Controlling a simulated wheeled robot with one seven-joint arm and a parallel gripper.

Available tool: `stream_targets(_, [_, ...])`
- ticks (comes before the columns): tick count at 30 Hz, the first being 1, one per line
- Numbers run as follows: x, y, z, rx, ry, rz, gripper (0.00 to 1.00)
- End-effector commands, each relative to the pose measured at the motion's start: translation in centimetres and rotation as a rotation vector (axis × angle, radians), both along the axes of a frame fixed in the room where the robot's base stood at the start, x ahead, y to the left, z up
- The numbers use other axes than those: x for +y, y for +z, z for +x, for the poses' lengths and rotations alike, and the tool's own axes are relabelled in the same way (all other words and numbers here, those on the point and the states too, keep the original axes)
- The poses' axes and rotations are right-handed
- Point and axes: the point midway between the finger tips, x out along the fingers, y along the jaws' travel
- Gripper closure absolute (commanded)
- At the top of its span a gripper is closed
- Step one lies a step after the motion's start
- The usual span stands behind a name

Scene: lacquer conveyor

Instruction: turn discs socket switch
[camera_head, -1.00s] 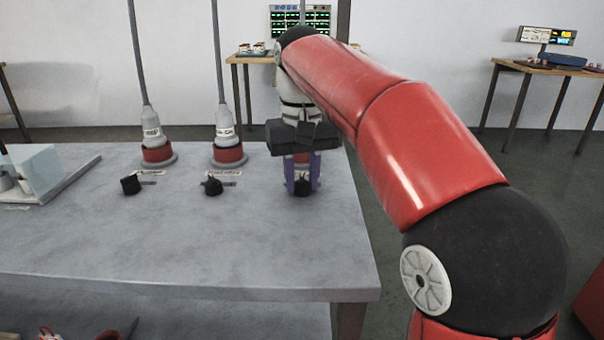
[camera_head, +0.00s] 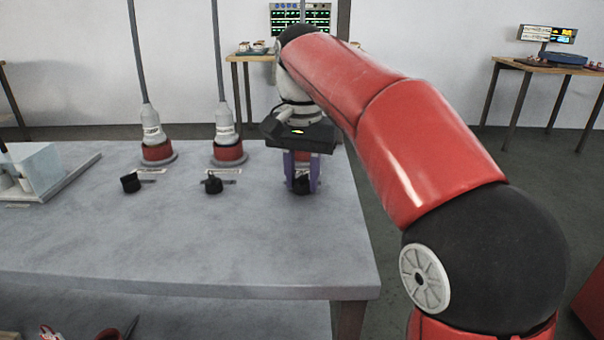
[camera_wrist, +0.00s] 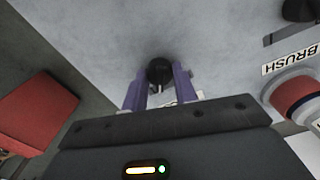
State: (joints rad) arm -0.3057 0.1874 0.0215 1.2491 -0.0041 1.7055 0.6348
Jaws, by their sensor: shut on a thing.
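Three black rotary switches stand in a row on the grey table. The left switch (camera_head: 131,183) and the middle switch (camera_head: 212,184) are free. My gripper (camera_head: 301,184) points down at the right switch (camera_head: 301,185), its two purple fingers shut on the knob from both sides. The wrist view shows the black knob (camera_wrist: 159,71) between the fingertips; its pointer is mostly hidden. Red sockets with grey plugs stand behind the left switch (camera_head: 157,152) and middle switch (camera_head: 228,153). The right socket is mostly hidden behind my gripper. A "BRUSH" label (camera_wrist: 290,60) lies near the neighbouring socket in the wrist view.
A pale box on a tray (camera_head: 72,182) stands at the table's left. The grey tabletop (camera_head: 180,240) in front of the switches is clear. Its right edge lies close to my gripper. Some tools (camera_head: 108,334) lie on a lower shelf.

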Motion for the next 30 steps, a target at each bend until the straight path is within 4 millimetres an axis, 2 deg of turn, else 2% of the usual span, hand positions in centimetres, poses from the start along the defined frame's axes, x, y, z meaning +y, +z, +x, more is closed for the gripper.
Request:
stream_targets(11, [0.0,0.1,0.0,-0.003,-0.003,0.001,0.95])
stream_targets(12, [0.0,0.1,0.0,-0.003,-0.003,0.001,0.68])
stream_targets(16, [0.0,0.1,0.0,-0.002,-0.003,0.0,0.51])
stream_targets(25, [0.0,0.1,0.0,-0.001,-0.003,0.001,0.5])
stream_targets(30, [0.0,1.7,0.1,-0.005,-0.002,0.002,0.5])
